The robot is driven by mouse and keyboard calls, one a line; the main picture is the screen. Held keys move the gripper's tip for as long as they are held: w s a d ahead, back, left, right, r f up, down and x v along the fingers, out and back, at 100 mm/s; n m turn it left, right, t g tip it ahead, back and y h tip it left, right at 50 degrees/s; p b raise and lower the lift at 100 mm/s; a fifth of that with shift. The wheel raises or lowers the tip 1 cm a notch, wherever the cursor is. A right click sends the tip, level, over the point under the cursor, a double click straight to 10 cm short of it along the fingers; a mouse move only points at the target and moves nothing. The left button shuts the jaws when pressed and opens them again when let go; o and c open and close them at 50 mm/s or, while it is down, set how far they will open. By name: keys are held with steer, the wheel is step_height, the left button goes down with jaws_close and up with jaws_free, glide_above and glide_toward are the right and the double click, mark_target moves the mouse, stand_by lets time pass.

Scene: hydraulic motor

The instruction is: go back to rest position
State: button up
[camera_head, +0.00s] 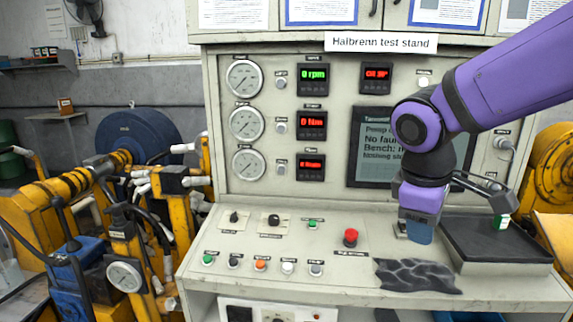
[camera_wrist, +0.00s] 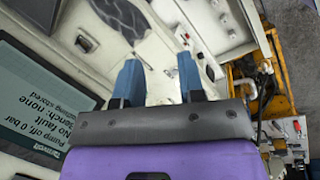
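My gripper (camera_head: 416,232) hangs from the purple arm in front of the test stand's sloped panel, right of the red mushroom button (camera_head: 350,235). In the wrist view, its two blue fingers (camera_wrist: 160,82) are spread apart with nothing held between them. The Halbrenn test stand (camera_head: 330,190) is a pale cabinet with gauges, red and green displays and a row of buttons. Its dark screen (camera_head: 369,150) is partly hidden by my arm; it also shows in the wrist view (camera_wrist: 40,100).
A black tray (camera_head: 500,245) with a small green-and-white item (camera_head: 501,222) sits right of my gripper. A dark crumpled patch (camera_head: 415,276) lies below it. Yellow and blue machinery (camera_head: 110,220) stands at left, and yellow machinery (camera_head: 555,165) at far right.

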steer(key=s+d+r+m+t+y, duration=0.2)
steer(key=s+d+r+m, duration=0.3)
steer(key=s+d+m, duration=0.3)
steer(key=s+m+t, duration=0.1)
steer(key=s+m, duration=0.1)
steer(key=s, duration=0.1)
steer(key=shift+s+r+t+y, duration=0.15)
steer(key=shift+r+t+y, duration=0.15)
steer(key=shift+t, duration=0.1)
